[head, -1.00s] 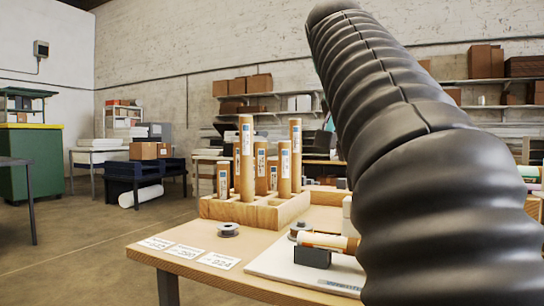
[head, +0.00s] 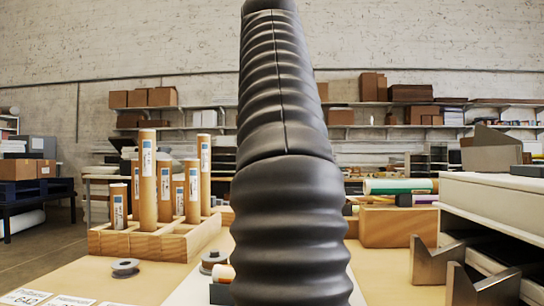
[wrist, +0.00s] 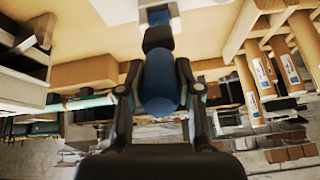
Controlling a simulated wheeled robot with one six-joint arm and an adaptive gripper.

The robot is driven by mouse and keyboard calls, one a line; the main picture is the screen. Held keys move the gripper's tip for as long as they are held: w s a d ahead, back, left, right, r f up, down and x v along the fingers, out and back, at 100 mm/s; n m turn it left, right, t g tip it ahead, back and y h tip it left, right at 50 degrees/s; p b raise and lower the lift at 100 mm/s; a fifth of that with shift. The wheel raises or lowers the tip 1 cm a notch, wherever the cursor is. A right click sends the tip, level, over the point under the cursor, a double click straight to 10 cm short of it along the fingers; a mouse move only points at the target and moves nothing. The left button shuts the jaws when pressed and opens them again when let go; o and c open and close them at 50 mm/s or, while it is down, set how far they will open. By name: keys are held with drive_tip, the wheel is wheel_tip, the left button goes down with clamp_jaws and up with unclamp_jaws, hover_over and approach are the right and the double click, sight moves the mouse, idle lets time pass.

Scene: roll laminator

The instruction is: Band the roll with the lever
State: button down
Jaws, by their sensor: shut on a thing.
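In the wrist view, where the room shows upside down, my gripper (wrist: 159,68) is shut on a rounded blue grip (wrist: 160,84), which seems to be the lever's handle. A black part (wrist: 158,38) continues from it towards the table. In the head view my dark ribbed arm fills the middle and hides the gripper and the lever. A light brown roll (head: 225,272) shows only its end left of the arm, lying on a small black holder (head: 220,293). Whether a band is around it cannot be seen.
A wooden rack (head: 150,243) with several upright tubes stands left. A dark spool (head: 125,267) and label cards (head: 25,297) lie in front. Steel V-shaped supports (head: 436,264) and a white machine (head: 500,205) crowd the right. A green roll (head: 398,186) lies behind.

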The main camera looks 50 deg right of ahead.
drive_tip(key=shift+w+f, duration=0.1)
drive_tip(key=shift+f, duration=0.05)
drive_tip(key=c, duration=0.8)
unclamp_jaws()
drive_tip(key=shift+o, duration=0.2)
